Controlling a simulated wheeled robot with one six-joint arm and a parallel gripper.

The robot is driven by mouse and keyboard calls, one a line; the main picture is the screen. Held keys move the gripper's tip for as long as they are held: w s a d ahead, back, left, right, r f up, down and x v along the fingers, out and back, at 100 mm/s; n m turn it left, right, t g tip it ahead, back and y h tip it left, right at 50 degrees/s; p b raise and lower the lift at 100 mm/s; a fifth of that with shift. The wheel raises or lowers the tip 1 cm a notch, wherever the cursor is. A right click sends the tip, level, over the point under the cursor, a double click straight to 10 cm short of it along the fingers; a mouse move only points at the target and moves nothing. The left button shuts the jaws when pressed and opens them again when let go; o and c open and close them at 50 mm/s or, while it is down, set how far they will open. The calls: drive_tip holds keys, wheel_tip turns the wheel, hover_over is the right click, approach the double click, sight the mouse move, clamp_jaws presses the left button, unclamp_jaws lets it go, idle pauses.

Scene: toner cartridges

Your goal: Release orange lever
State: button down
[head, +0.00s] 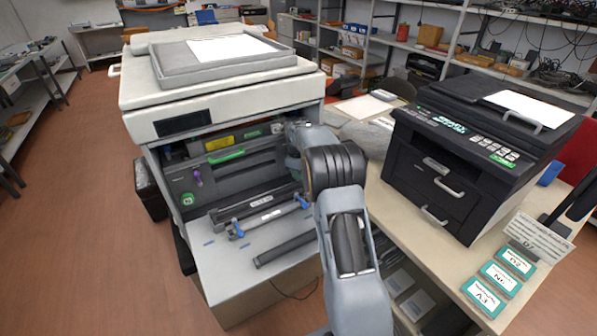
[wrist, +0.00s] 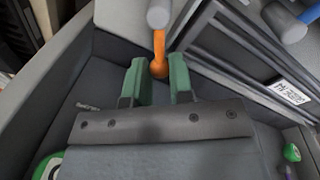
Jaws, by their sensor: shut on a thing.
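The orange lever (wrist: 160,55) shows in the wrist view, hanging below a grey round end piece (wrist: 158,14) inside the dark machine bay. My gripper (wrist: 158,82) has its two green fingertips on either side of the lever's lower end and is shut on it. In the head view, my arm reaches into the open front of the large copier (head: 215,95). The arm hides the lever and my fingertips there.
Dark cartridges (head: 262,219) with blue end levers lie on the copier's open front shelf (head: 222,268). A green handle (head: 227,156) and a purple lever (head: 197,176) are left of my arm. A black printer (head: 440,165) stands on the table at right.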

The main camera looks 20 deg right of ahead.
drive_tip(key=shift+w+d+r+m, duration=0.1)
drive_tip(key=shift+w+d+m, duration=0.1)
drive_tip(key=shift+m, duration=0.3)
drive_tip(key=c, duration=1.3)
unclamp_jaws()
drive_tip(key=shift+s, duration=0.1)
